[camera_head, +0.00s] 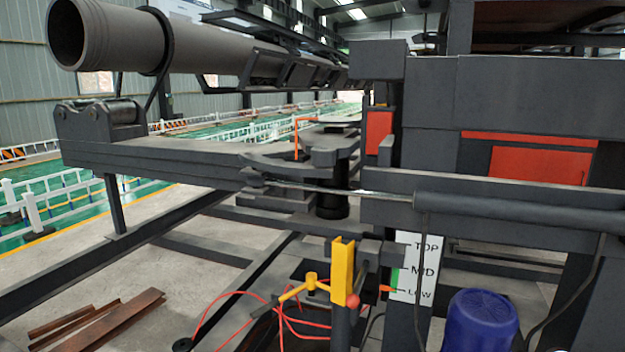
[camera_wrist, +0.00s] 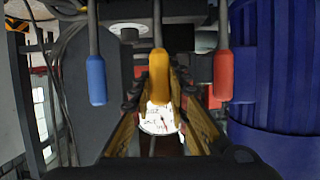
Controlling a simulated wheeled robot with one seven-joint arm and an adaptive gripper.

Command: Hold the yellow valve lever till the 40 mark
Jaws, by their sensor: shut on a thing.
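The yellow valve lever (camera_wrist: 159,72) hangs in the middle of the wrist view, its rounded end between the two fingers of my gripper (camera_wrist: 172,98). The fingers are shut on it. Beyond the lever, a white round gauge (camera_wrist: 159,119) shows between the fingers, with a thin reddish needle; its marks are too small to read and the lever and fingers hide parts of it. My gripper does not clearly show in the head view, nor can I make out the lever there.
A blue-ended lever (camera_wrist: 96,80) hangs left and a red-ended lever (camera_wrist: 222,75) right. A blue ribbed body (camera_wrist: 285,80) fills the far right. In the head view stand a TOP/MID/LOW board (camera_head: 425,268) with an orange pointer near LOW, a yellow post (camera_head: 342,272) and a blue motor (camera_head: 480,322).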

